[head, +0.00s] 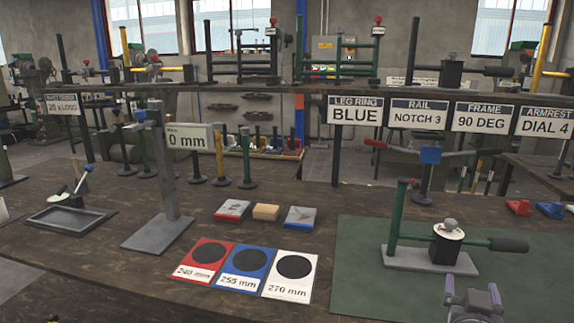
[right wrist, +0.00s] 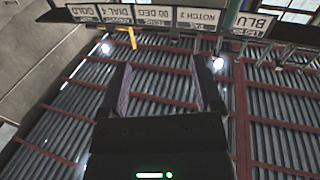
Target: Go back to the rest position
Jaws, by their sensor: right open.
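My right gripper (head: 474,298) shows at the bottom right of the head view, over the front part of the green mat (head: 365,275). In the right wrist view its two fingers (right wrist: 162,88) are spread apart with nothing between them. It is apart from the press fixture (head: 440,250) on the mat, which has a green post, a grey base and a dark-handled lever. My left gripper is not seen in the head view.
A grey post stand (head: 160,185) with a 0 mm display (head: 190,136) stands left of centre. Red, blue and white cards (head: 290,275) lie at the front, with small blocks (head: 265,212) behind. A shelf with hanging signs (head: 355,110) spans the back.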

